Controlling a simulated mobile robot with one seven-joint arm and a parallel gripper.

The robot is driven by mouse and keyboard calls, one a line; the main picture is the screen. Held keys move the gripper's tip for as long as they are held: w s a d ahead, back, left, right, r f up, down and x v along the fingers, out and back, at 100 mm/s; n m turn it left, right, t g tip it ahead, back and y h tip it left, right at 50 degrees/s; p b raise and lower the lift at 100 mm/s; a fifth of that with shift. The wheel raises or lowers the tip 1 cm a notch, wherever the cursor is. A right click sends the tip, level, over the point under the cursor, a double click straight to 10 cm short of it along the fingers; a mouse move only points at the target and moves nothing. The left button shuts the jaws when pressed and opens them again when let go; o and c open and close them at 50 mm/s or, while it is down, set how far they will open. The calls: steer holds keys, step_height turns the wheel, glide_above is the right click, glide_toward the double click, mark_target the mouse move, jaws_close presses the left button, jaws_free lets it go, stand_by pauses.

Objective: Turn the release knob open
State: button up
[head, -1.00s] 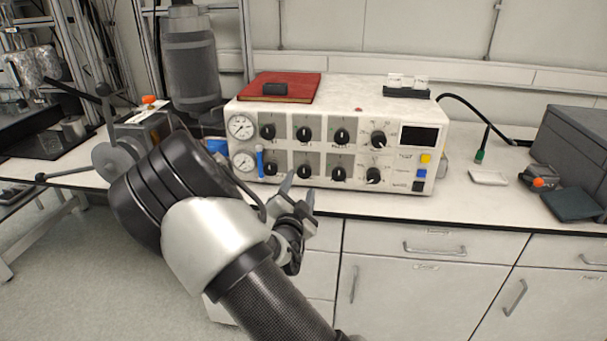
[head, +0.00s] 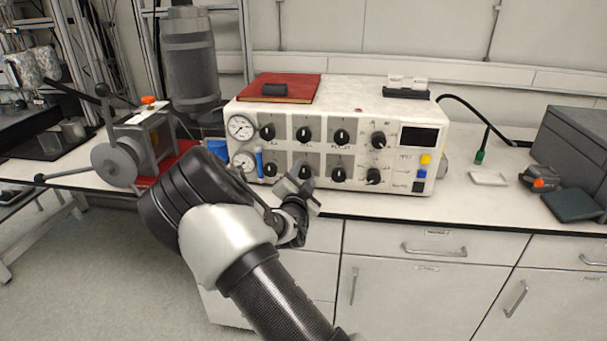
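The white control box (head: 408,205) stands on the bench with two rows of black knobs on its front. I cannot read which knob is labelled release. My gripper (head: 301,184) is at the lower row, in front of the second knob from the left (head: 305,170), which it partly covers. The fingers are seen from behind and overlap, so I cannot tell whether they touch the knob or how far apart they are. The lower third knob (head: 338,174) and the upper second knob (head: 304,134) are in clear view.
Two gauges (head: 240,127) sit at the box's left. A red book (head: 290,84) lies on top of it. A grey machine with a handwheel (head: 117,163) stands left of my arm.

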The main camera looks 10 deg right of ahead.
steer(key=shift+c, duration=0.9)
steer(key=shift+f+n, duration=0.1)
steer(key=shift+n, duration=0.2)
steer(key=shift+n+b, duration=0.8)
steer(key=shift+n, duration=0.2)
steer(key=n+b, duration=0.1)
steer(key=n, duration=0.1)
steer(key=shift+n, duration=0.3)
steer(key=n+b, duration=0.1)
steer(key=n, duration=0.5)
steer(key=shift+n, duration=0.3)
steer(key=n, duration=0.6)
steer(key=shift+d, duration=0.1)
steer(key=n+p, duration=0.1)
steer(key=n, duration=0.5)
steer(key=shift+s, duration=0.1)
